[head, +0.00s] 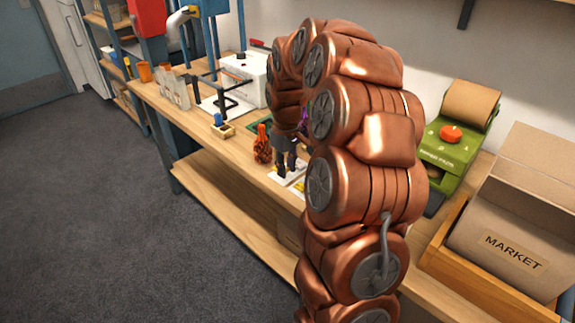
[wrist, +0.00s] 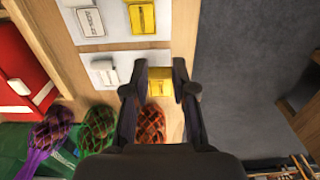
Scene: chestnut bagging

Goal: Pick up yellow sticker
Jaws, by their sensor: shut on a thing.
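A yellow sticker (wrist: 158,87) sits between my fingertips in the wrist view. My gripper (wrist: 159,76) is shut on it. Behind the fingers is a pale board with a white sticker (wrist: 103,73) and an empty part beside it. Farther up, another yellow sticker (wrist: 143,18) and another white sticker (wrist: 90,22) lie on pale plates. In the head view my gripper (head: 286,158) points down over the bench by the white board (head: 284,180). My arm hides much of that area, and the held sticker is not clear there.
Purple (wrist: 50,140), green (wrist: 97,130) and red (wrist: 150,123) net bags lie close to my fingers. A red item (wrist: 15,70) is at the left. The bench edge drops to grey floor. A green machine (head: 455,145) and a MARKET box (head: 510,235) stand at the right.

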